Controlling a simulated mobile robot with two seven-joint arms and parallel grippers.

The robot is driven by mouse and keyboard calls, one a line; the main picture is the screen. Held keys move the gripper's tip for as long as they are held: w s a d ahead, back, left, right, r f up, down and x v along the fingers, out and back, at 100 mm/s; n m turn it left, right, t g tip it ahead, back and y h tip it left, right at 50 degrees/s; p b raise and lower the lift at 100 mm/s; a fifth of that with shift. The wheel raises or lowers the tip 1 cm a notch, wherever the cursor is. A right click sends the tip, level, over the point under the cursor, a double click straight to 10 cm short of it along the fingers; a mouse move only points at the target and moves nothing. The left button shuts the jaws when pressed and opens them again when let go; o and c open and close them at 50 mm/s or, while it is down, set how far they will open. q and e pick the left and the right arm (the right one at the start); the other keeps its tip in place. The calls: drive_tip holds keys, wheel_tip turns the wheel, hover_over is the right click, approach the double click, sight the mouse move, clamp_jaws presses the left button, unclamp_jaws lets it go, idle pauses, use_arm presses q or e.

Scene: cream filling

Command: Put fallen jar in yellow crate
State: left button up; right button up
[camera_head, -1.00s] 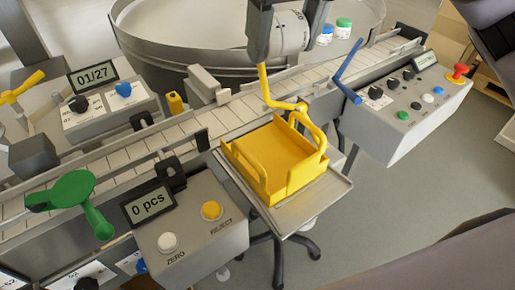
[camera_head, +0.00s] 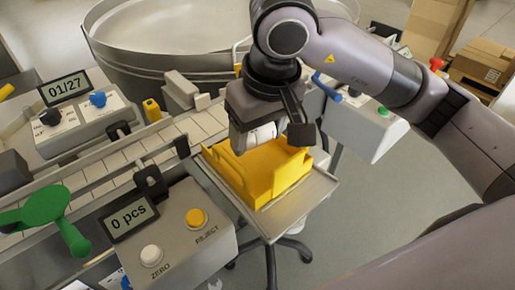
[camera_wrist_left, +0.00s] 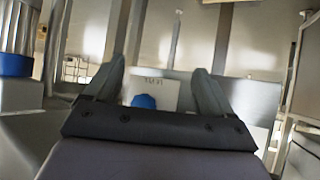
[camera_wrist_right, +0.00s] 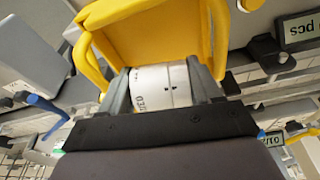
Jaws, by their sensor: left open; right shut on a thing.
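A white jar with dark print (camera_wrist_right: 160,86) is held between the fingers of my right gripper (camera_wrist_right: 163,88) in the right wrist view. In the head view the right gripper (camera_head: 262,138) hangs over the yellow crate (camera_head: 262,180), and part of the white jar (camera_head: 261,134) shows between its fingers near the crate's back side. The yellow crate (camera_wrist_right: 150,38) is just beyond the jar in the right wrist view. Whether jar and crate touch is unclear. My left gripper (camera_wrist_left: 155,82) is open and empty in its wrist view.
The crate sits on a grey tray (camera_head: 265,225) beside the conveyor (camera_head: 95,170). A counter box with a "0 pcs" display (camera_head: 128,217) stands to the left, with a green-handled part (camera_head: 62,222). A metal bowl (camera_head: 165,50) is behind.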

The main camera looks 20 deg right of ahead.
sight(257, 164)
drive_tip(key=shift+f, duration=2)
